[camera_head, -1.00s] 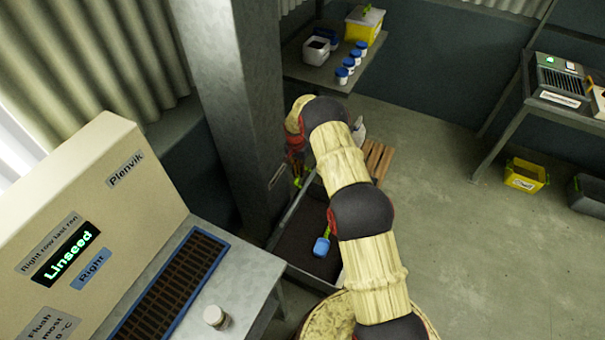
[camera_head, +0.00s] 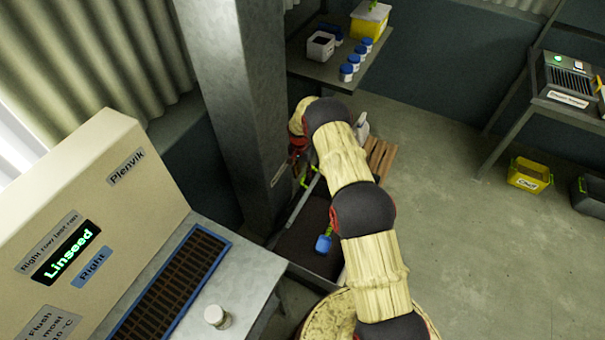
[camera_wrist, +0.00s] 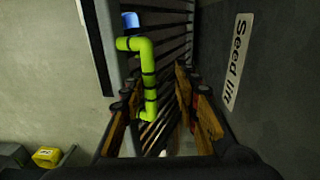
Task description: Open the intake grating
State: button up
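The intake grating's dark slats (camera_wrist: 176,40) show in the wrist view, running away from my gripper beside a light grey edge. A bent yellow-green handle (camera_wrist: 148,75) with black bands stands out in front of them. My gripper (camera_wrist: 153,90) is open, its fingers apart on either side of the handle's lower end; I cannot tell whether either touches it. In the head view, my gripper (camera_head: 299,158) is partly hidden by my arm beside the grey pillar, close to the green handle (camera_head: 308,178). The dark intake (camera_head: 303,245) lies below it, with a blue scoop (camera_head: 323,243).
A grey pillar (camera_head: 232,110) stands close left of my gripper; a "Seed lift" label (camera_wrist: 238,60) shows near the right finger. A control console (camera_head: 110,215) is at left. A shelf (camera_head: 312,72) with jars and a yellow box is behind.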

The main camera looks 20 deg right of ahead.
jog(key=shift+r, duration=0.25)
notch_tip(320, 180, up, 12)
jog(key=shift+w+a+f, duration=0.15)
jog(key=shift+w+a, duration=0.1)
dwell(0.6)
jog(key=s+a+n+g, duration=0.1)
jog(key=s+n, duration=0.3)
jog(key=s, duration=0.4)
jog(key=s+a+r+n+t, duration=0.2)
jog(key=s+a+r, duration=0.1)
jog(key=s+r, duration=0.9)
jog(key=s+a+r+n+t+b, duration=0.1)
jog(key=s+a+r, duration=0.3)
jog(key=s+r, duration=0.8)
jog(key=s+a+r+n+t+b, duration=0.1)
jog(key=s+a+r+n+t, duration=0.2)
jog(key=s+r, duration=0.9)
jog(key=shift+a+r+t, duration=0.25)
jog(key=shift+r+t, duration=0.35)
jog(key=shift+r, duration=1.05)
